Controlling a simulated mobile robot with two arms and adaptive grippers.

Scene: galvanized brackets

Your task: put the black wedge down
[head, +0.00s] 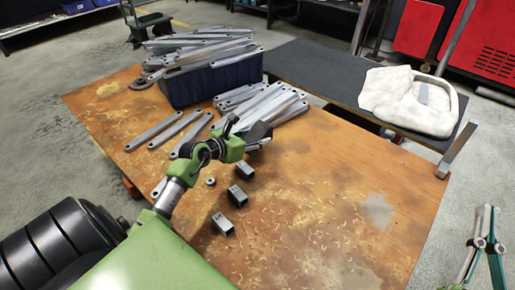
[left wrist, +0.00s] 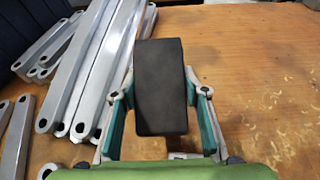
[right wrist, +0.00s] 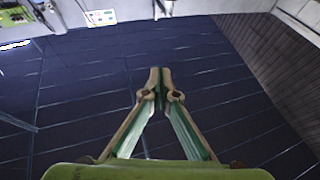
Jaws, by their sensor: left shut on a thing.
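The black wedge (left wrist: 160,85) is a dark, flat-faced block held between the two green-sided fingers of my left gripper (left wrist: 162,97). In the head view my left gripper (head: 257,139) is over the middle of the wooden table, beside the grey bracket pile, and the wedge (head: 259,130) is partly hidden there. I cannot tell whether the wedge touches the table or a bracket. My right gripper (right wrist: 160,78) is shut and empty, with its fingertips together. In the head view it is off the table at the lower right (head: 487,212).
A blue bin (head: 210,86) heaped with brackets stands at the back of the table (head: 330,190). Small grey blocks (head: 238,196) stand near the arm. The table's right part is clear. A white bag (head: 405,103) lies on a dark bench.

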